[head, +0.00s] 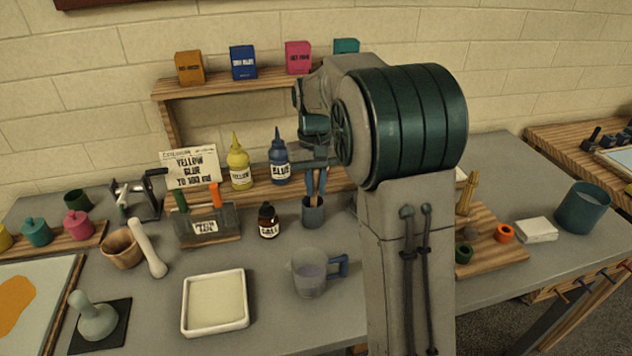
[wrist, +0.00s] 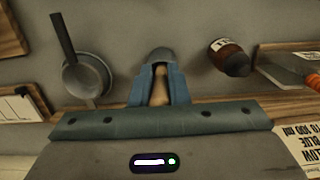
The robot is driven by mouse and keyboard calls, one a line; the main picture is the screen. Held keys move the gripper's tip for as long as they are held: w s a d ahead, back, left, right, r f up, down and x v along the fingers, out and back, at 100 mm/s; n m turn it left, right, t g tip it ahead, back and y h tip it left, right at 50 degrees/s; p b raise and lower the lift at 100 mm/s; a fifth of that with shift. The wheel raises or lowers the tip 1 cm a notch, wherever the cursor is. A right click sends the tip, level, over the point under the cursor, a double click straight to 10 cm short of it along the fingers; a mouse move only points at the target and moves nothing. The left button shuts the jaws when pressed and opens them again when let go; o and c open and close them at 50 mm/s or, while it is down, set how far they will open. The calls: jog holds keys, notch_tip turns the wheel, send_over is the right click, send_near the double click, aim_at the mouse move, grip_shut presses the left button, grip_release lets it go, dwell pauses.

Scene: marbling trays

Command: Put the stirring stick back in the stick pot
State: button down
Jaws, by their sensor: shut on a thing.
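My gripper (head: 315,190) points down over the grey stick pot (head: 312,213), which stands on the grey table. In the wrist view, the gripper's blue fingers (wrist: 160,92) are shut on the pale wooden stirring stick (wrist: 159,84). The stick's far end meets the dark pot (wrist: 160,54) just beyond the fingertips. I cannot tell how far the stick reaches into the pot. In the head view the stick is mostly hidden by the fingers.
A brown bottle (head: 268,220) stands close left of the pot, and a clear jug (head: 312,272) with a blue handle stands in front. Yellow (head: 239,165) and blue (head: 279,162) squeeze bottles stand behind. A dark-handled round pan (wrist: 86,78) shows in the wrist view.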

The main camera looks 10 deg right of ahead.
jog(key=c, duration=1.3)
grip_release()
jog(key=r, duration=0.9)
jog(key=r+p, duration=0.1)
jog(key=r, duration=0.3)
jog(key=shift+w+r, duration=0.25)
jog(key=shift+r, duration=0.1)
jog(key=s+f+t, duration=0.1)
jog(key=s+f, duration=0.3)
jog(key=s, duration=0.4)
jog(key=s+f+t, duration=0.1)
jog(key=s+f, duration=0.3)
jog(key=s, duration=0.4)
jog(key=s+f+t, duration=0.2)
jog(key=s+f, duration=0.1)
jog(key=s, duration=0.5)
jog(key=shift+s+f, duration=0.4)
